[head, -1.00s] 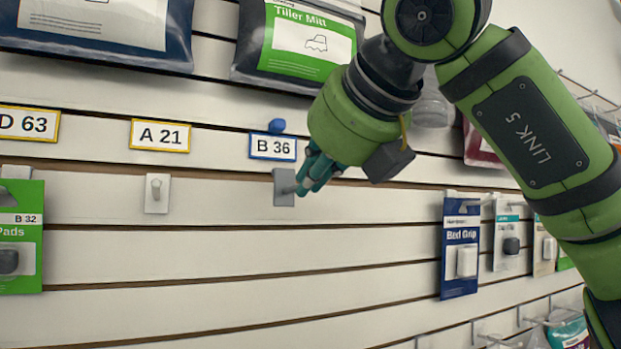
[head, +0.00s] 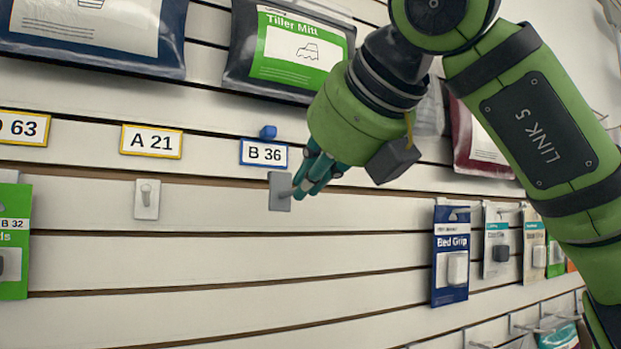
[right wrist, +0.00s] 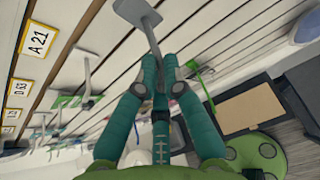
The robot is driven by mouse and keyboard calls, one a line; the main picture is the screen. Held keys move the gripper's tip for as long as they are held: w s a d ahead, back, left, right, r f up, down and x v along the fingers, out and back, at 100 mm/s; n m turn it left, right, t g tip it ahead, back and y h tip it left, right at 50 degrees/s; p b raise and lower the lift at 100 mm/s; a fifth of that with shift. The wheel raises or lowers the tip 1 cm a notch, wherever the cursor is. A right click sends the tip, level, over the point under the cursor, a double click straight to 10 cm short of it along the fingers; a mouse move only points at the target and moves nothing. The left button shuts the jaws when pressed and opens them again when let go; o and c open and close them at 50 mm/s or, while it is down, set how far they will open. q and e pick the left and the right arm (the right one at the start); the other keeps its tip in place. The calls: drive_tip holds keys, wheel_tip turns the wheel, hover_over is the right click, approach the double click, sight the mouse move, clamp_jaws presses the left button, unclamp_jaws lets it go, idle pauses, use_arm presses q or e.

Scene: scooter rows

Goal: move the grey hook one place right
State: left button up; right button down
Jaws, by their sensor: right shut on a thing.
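The grey hook (head: 280,191), a flat grey plate with a peg, is at the wall just below the B 36 label (head: 263,153). My right gripper (head: 302,190) is shut on its peg from the right. In the right wrist view the hook's plate (right wrist: 137,12) points away from the fingers (right wrist: 160,88). I cannot tell whether the plate sits in the slat groove or stands slightly off the wall. My left gripper is not in view.
A pale hook (head: 147,199) is on the wall under the A 21 label (head: 151,141). A blue Bed Grip pack (head: 451,272) hangs to the right. The Tiller Mitt pack (head: 290,50) is above. The slats between the grey hook and Bed Grip are bare.

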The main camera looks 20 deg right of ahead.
drive_tip(key=w+d+p, duration=0.2)
drive_tip(key=w+d, duration=0.1)
drive_tip(key=d, duration=1.3)
drive_tip(key=shift+w+d+f, duration=0.15)
drive_tip(key=shift+d+f, duration=0.05)
drive_tip(key=shift+d, duration=0.15)
idle(1.2)
idle(0.5)
drive_tip(key=shift+w+a, duration=0.1)
drive_tip(key=shift+w, duration=0.3)
drive_tip(key=shift+w+p, duration=0.3)
drive_tip(key=shift+p, duration=0.1)
drive_tip(key=shift+w+a+p, duration=0.2)
drive_tip(key=shift+w+p, duration=0.2)
drive_tip(key=shift+w, duration=0.45)
drive_tip(key=shift+w+a+p, duration=0.2)
drive_tip(key=shift+w+p, duration=0.15)
drive_tip(key=shift+w, duration=0.45)
idle(0.4)
drive_tip(key=shift+w+p, duration=0.25)
drive_tip(key=shift+p, duration=0.05)
idle(1.2)
